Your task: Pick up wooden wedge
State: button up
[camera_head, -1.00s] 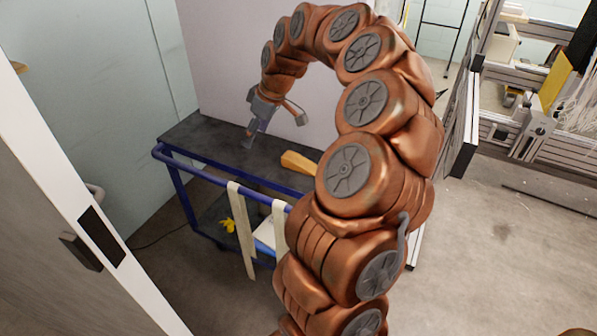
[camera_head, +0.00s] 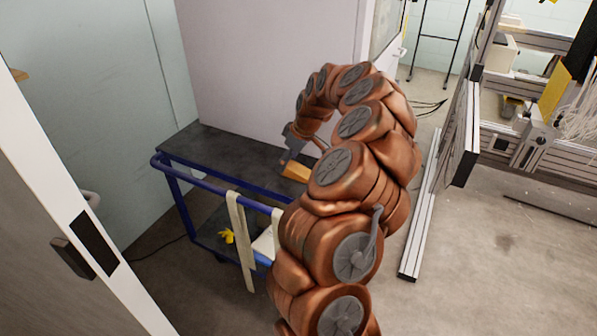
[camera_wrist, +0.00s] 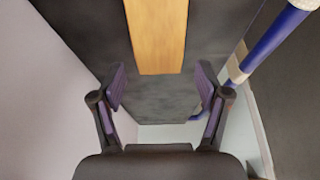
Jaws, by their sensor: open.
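The wooden wedge (camera_head: 295,172) is a light orange-brown block lying on the dark top of the blue-framed cart (camera_head: 215,157). My arm partly hides it in the head view. In the wrist view the wedge (camera_wrist: 158,35) enters from the top middle, and its near end lies just beyond and between the fingertips. My gripper (camera_wrist: 160,88) is open, with its two fingers spread wider than the wedge and nothing between them.
The blue cart rail (camera_head: 220,182) runs along the near side, with pale straps (camera_head: 240,240) hanging from it. A yellow item (camera_head: 227,236) lies on the lower shelf. A pale wall panel (camera_head: 270,70) stands close behind the cart. The cart top's left part is clear.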

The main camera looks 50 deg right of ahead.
jog(key=shift+x, duration=1.1)
jog(key=shift+c, duration=0.2)
jog(key=c, duration=1.2)
